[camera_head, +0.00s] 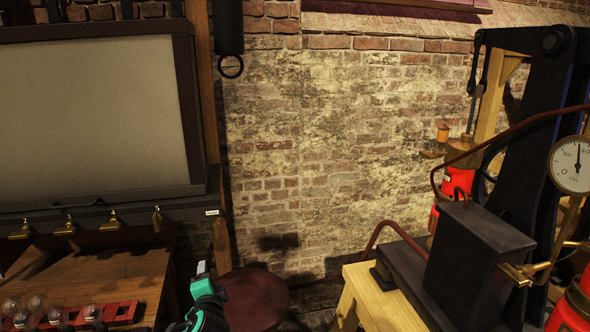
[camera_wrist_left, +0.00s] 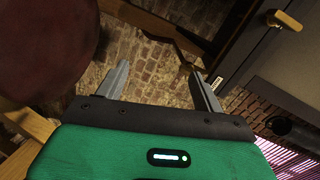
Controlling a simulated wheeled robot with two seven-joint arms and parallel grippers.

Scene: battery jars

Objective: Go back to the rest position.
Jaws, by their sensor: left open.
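My left gripper (camera_head: 203,272) shows at the bottom of the head view, green and dark, beside a dark red round stool top (camera_head: 254,299). In the left wrist view, my left gripper (camera_wrist_left: 160,74) has its two grey fingers spread apart with nothing between them. Past the fingers are brick wall and dark wooden pieces, and the round dark red top (camera_wrist_left: 50,45) is at the upper left. My right gripper is not in view.
A wooden bench (camera_head: 100,278) at left carries a red rack (camera_head: 122,312) with several glass jars, under a framed panel (camera_head: 90,115). At right stand a black press (camera_head: 540,120), a gauge (camera_head: 572,164) and a yellow wooden stand (camera_head: 380,305). Brick wall lies behind.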

